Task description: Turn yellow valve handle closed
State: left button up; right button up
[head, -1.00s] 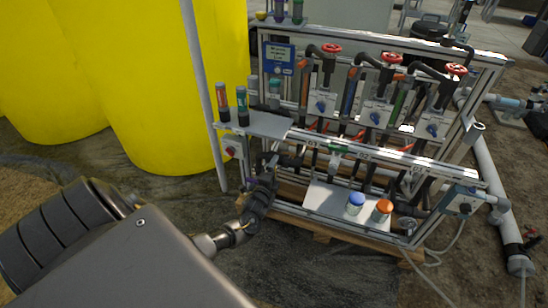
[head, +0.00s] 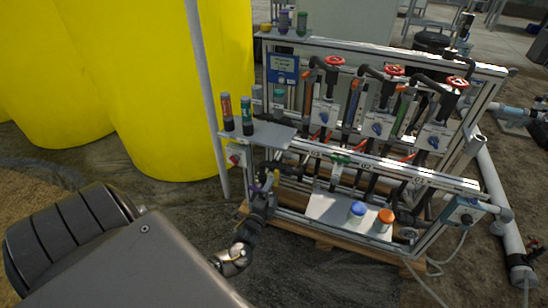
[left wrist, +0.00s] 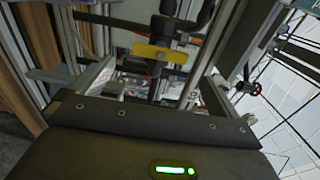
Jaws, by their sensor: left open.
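The yellow valve handle (left wrist: 158,53) is a short flat bar on a dark valve in the left wrist view, just beyond my left gripper (left wrist: 142,78) and between its spread fingers. In the head view only a small bit of the yellow handle (head: 277,178) shows at the skid's lower left, partly hidden by my left gripper (head: 265,185). My left gripper is open and holds nothing; I cannot tell whether a finger touches the handle. My right gripper is in neither view.
The skid's metal frame (head: 400,168) closely surrounds the valve. A shelf (head: 265,133) with bottles stands above my left gripper, and a lower tray (head: 325,208) with blue-capped and orange-capped jars lies to its right. Yellow tanks (head: 165,90) stand at left.

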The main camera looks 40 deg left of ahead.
pick_arm(q)
jog(key=shift+v, duration=1.35)
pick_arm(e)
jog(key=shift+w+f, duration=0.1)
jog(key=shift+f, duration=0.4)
